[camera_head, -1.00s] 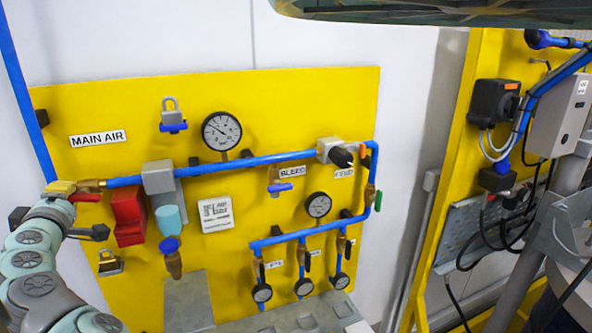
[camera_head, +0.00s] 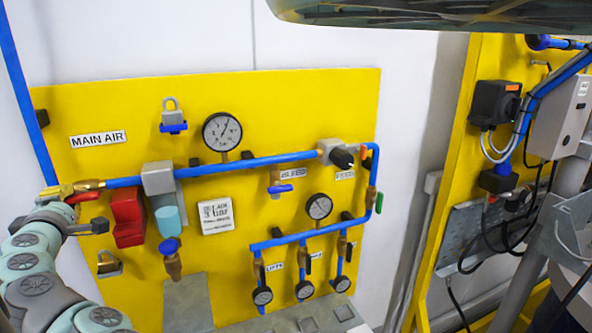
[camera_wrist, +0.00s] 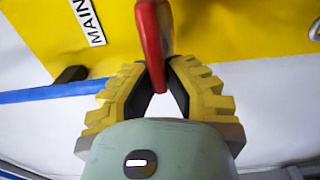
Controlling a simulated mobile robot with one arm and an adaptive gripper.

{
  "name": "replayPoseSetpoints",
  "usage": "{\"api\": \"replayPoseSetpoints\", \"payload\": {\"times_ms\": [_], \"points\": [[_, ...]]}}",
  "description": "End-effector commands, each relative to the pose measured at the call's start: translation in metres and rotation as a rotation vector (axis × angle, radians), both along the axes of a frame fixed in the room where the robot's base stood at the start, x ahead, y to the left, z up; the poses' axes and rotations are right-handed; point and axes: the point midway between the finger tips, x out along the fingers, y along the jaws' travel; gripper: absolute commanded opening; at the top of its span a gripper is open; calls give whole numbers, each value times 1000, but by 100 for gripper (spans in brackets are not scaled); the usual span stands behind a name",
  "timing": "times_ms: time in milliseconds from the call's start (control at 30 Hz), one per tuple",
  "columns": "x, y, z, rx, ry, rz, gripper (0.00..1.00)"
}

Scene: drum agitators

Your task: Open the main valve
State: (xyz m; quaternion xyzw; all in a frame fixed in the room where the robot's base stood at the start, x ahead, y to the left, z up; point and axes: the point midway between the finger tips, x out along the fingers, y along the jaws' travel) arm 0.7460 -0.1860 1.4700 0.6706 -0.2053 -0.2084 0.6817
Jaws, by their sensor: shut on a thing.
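The main valve's red handle (camera_head: 84,198) is at the left end of the blue pipe, beside a brass fitting (camera_head: 92,184) and below the "MAIN AIR" label (camera_head: 98,139). In the wrist view the red handle (camera_wrist: 151,38) stands between the yellow fingertips of my gripper (camera_wrist: 157,68). The fingers close in on its end from both sides. In the head view my gripper (camera_head: 60,190) is at the handle, and the valve body is partly hidden behind it.
A dark overhang (camera_head: 420,12) spans the top right. White wall lies between the panels.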

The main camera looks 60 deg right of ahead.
Motion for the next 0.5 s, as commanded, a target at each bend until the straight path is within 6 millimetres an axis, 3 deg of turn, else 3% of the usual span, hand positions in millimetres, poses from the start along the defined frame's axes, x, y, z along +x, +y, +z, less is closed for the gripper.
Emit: {"api": "replayPoseSetpoints", "payload": {"times_ms": [33,67,333,500], "points": [[0,0,-2,4,4,0,0],[0,0,-2,4,4,0,15],[0,0,-1,2,1,0,42],[0,0,-1,2,1,0,42]]}}
